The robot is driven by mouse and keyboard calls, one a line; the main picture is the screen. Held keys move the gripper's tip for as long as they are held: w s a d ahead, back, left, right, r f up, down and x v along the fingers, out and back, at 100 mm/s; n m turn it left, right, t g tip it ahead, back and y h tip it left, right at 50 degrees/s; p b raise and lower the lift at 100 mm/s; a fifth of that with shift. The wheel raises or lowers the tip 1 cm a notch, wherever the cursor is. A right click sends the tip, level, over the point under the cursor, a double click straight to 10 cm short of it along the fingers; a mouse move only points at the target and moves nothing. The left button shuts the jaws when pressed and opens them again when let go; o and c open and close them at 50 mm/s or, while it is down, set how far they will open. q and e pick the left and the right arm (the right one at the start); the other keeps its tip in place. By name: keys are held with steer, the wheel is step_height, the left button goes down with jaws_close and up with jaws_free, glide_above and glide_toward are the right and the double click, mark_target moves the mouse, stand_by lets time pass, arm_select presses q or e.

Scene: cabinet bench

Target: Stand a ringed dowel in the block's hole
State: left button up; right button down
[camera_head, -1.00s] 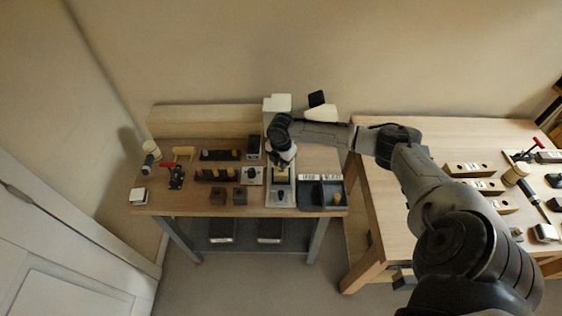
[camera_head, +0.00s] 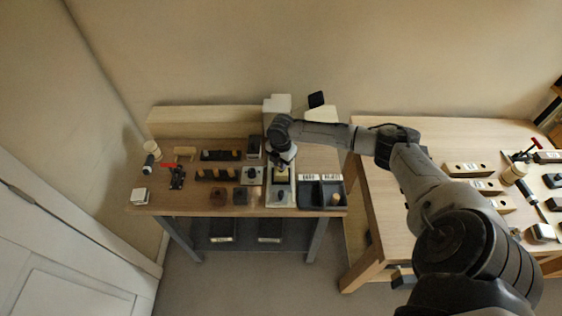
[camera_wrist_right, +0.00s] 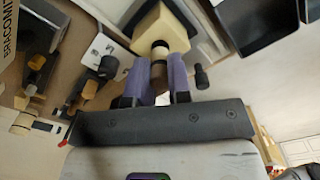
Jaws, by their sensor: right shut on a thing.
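In the right wrist view, the purple fingers of my right gripper (camera_wrist_right: 159,85) are shut on a pale wooden dowel (camera_wrist_right: 158,72) with a dark ring. The dowel's far end is at the face of the yellowish block (camera_wrist_right: 170,24). I cannot tell whether it is inside the hole, which is hidden. In the head view, the right gripper (camera_head: 281,163) is over the block (camera_head: 281,175), on the pale fixture at the middle of the left bench. The dowel is too small to make out there. My left gripper is not in view.
A dark two-compartment tray (camera_head: 309,195) stands right of the fixture, with a light peg (camera_head: 336,198) in its right compartment. A second bench (camera_head: 375,210) is on the right.

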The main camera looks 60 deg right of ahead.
stand_by(0.4)
steer(key=shift+p, duration=0.45)
steer(key=shift+f, duration=0.4)
stand_by(0.6)
steer(key=shift+f, duration=0.1)
stand_by(0.5)
steer(key=shift+f, duration=0.2)
steer(key=shift+f, duration=0.1)
stand_by(0.4)
steer(key=shift+f+p, duration=0.2)
steer(key=shift+p, duration=0.2)
